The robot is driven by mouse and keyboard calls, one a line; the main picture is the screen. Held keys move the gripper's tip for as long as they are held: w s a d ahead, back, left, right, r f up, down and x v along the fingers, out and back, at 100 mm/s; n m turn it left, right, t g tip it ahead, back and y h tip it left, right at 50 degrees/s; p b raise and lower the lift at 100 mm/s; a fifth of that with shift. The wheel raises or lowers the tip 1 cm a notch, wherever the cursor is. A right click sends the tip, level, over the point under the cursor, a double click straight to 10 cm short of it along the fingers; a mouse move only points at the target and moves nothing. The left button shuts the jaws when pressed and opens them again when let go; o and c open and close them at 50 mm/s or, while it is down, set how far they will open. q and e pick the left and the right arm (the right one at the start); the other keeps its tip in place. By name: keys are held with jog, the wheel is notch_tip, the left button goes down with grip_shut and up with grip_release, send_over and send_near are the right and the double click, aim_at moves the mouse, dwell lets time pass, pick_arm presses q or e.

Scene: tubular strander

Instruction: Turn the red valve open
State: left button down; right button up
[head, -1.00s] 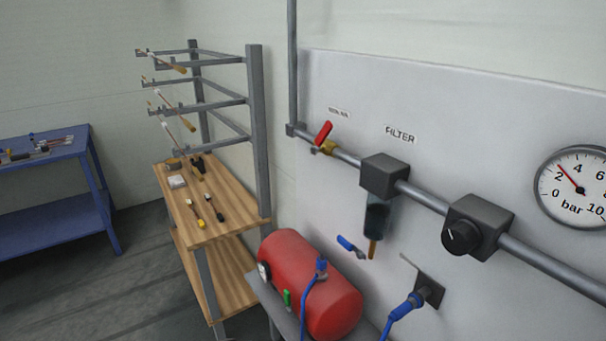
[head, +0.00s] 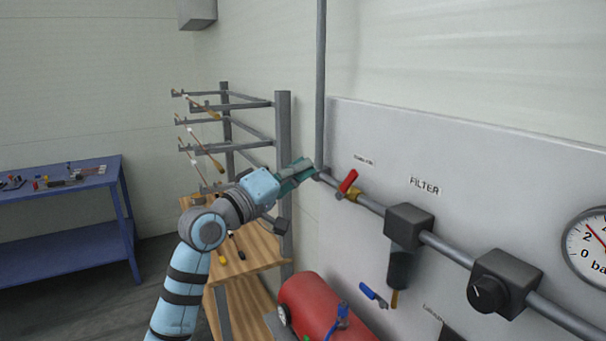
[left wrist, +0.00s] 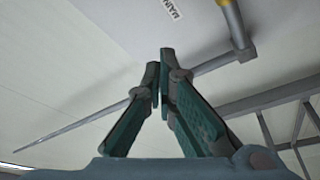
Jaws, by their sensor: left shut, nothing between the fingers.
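The red valve handle (head: 348,181) sits on a brass valve body (head: 355,195) in the grey pipe on the wall panel, below a small label. The handle stands up at a slant, across the pipe. My left gripper (head: 308,165) is shut and empty, just left of the valve near the pipe's corner. I see a gap between its tips and the handle. In the left wrist view the closed teal fingers (left wrist: 163,72) point toward the panel. My right gripper is not in view.
Right of the valve, the pipe carries the filter (head: 408,224), a regulator with a black knob (head: 487,293) and a gauge (head: 590,248). A red tank (head: 322,308) stands below. A rack and wooden bench are behind my left arm; a blue table (head: 65,220) stands farther left.

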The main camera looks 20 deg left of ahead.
aim_at(346, 186)
pick_arm(q)
jog(key=w+d+f+p, duration=0.1)
jog(key=w+d+p, duration=0.1)
jog(key=w+d, duration=0.2)
jog(key=shift+w+d, duration=0.25)
jog(key=shift+d, duration=0.4)
jog(key=shift+w+f, duration=0.1)
jog(key=shift+f, duration=0.05)
jog(key=shift+s+d+m+h+b, duration=0.15)
jog(key=shift+m+b, duration=0.1)
jog(key=shift+m, duration=0.15)
jog(key=shift+s+m+h+b, duration=0.1)
jog(key=shift+m+h+b, duration=0.1)
jog(key=shift+m, duration=0.2)
